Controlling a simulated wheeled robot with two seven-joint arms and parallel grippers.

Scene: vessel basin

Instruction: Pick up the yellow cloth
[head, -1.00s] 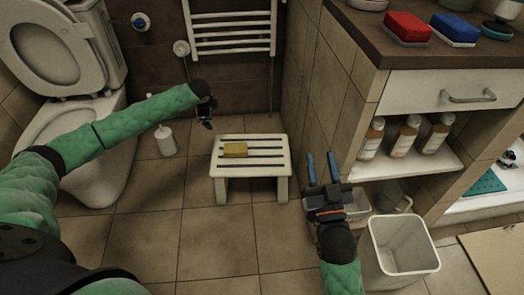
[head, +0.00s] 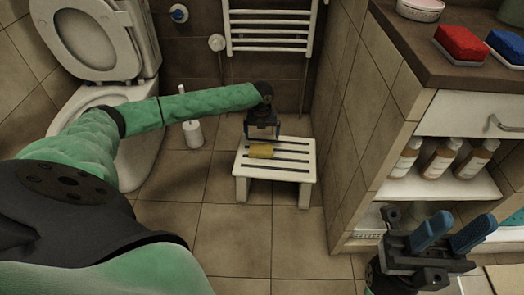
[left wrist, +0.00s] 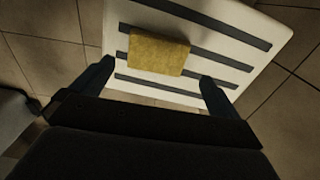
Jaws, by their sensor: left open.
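The yellow cloth (head: 261,151) lies folded on the white slatted stool (head: 243,164), toward its left back part. In the left wrist view the cloth (left wrist: 158,54) lies across the dark slots of the stool top, just ahead of the gap between my fingers. My left gripper (head: 262,133) is over the back of the stool, close to the cloth. It is open and empty, with its fingertips (left wrist: 156,72) spread to either side of the cloth's near edge. My right gripper (head: 455,232) is open and empty at the lower right, in front of the shelf unit.
The toilet (head: 95,55) stands at the left, with a white brush holder (head: 193,134) beside it. A towel rack (head: 270,27) hangs behind the stool. The shelf unit at the right holds several bottles (head: 440,158), with red (head: 461,44) and blue sponges on top. The floor before the stool is clear.

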